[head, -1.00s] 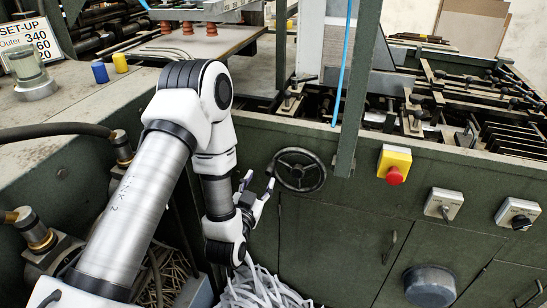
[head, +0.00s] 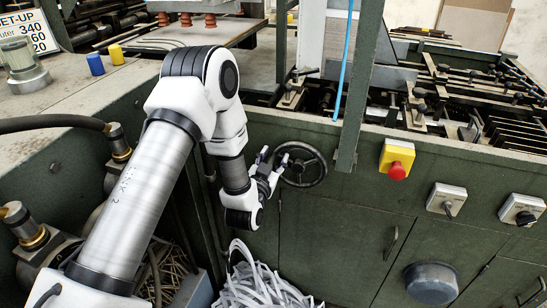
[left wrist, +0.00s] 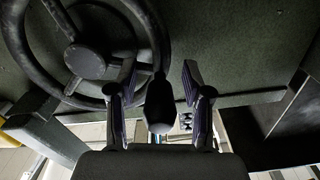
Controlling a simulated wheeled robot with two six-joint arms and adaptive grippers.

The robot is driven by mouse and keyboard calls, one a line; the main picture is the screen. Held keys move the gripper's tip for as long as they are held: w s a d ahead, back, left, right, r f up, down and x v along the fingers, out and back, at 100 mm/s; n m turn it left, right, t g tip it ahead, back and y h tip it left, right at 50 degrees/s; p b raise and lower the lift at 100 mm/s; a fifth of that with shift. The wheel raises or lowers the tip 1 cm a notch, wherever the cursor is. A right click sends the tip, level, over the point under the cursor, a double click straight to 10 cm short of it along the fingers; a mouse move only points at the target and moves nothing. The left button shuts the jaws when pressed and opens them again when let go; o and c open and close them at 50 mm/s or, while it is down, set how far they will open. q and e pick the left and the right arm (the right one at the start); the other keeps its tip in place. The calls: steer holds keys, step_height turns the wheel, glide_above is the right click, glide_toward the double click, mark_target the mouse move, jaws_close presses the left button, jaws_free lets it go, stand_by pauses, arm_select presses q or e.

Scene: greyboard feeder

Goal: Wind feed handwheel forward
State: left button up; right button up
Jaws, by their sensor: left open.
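The dark spoked handwheel (head: 319,164) is on the front of the green machine, just right of my left gripper. In the left wrist view its hub (left wrist: 85,62) and rim fill the upper left. A black handle knob (left wrist: 160,106) projects from the rim toward the camera. My left gripper (head: 274,157) is open at the wheel's left edge. In the left wrist view its two fingers (left wrist: 159,82) stand on either side of the knob, with no clear contact. The knob is hard to make out in the head view. My right gripper is out of view.
A yellow box with a red button (head: 397,158) and two grey switch boxes (head: 446,199) are to the right. A green post (head: 357,95) stands close to the wheel. Below lies a heap of white strips (head: 258,285). Hoses and fittings (head: 118,145) are at left.

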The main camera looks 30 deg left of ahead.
arm_select(q)
jaws_close()
steer(key=shift+w+r, duration=0.1)
steer(key=shift+r, duration=0.2)
stand_by(0.4)
